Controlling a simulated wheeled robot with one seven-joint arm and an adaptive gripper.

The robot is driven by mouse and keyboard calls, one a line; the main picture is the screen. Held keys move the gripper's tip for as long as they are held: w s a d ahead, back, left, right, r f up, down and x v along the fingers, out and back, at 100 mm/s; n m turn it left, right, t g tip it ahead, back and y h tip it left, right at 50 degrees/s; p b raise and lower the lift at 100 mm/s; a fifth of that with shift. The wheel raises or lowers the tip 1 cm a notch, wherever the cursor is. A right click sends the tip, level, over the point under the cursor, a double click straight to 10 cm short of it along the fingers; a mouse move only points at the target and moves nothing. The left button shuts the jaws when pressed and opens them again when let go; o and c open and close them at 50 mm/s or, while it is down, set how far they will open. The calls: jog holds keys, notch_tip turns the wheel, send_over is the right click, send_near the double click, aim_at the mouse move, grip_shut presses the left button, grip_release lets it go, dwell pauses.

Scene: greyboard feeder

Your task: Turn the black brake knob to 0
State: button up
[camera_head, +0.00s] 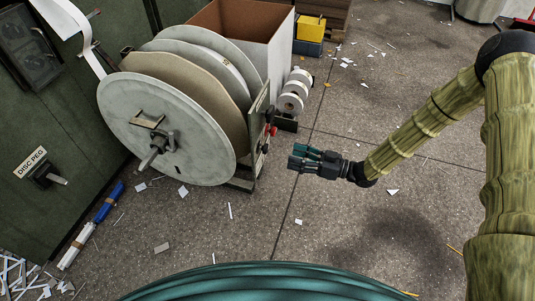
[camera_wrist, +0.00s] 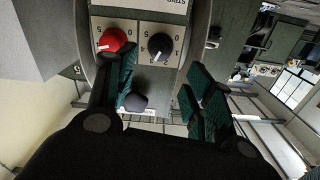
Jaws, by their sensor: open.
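The black brake knob (camera_wrist: 161,46) sits on a pale numbered dial plate in the wrist view, which shows the panel upside down. Its white pointer line points down and slightly left in the picture, away from the 0 at the dial's upper right. The exact number is too small to read. A red knob (camera_wrist: 112,40) sits on the neighbouring dial. In the head view the black knob (camera_head: 264,147) shows small on the feeder's side, below the red one (camera_head: 271,130). My gripper (camera_head: 293,157) is open and empty, apart from the knob. Its teal fingers (camera_wrist: 163,64) also show in the wrist view.
The feeder's large grey disc (camera_head: 165,105) stands left of my gripper. A black rounded part (camera_wrist: 135,102) lies below the dials in the wrist view. White rolls (camera_head: 293,92) and a yellow-blue bin (camera_head: 310,35) stand behind. Paper scraps litter the otherwise open floor.

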aim_at(268, 149)
jog(key=shift+b+x, duration=2.35)
jog(key=shift+x, duration=3)
jog(key=c, duration=1)
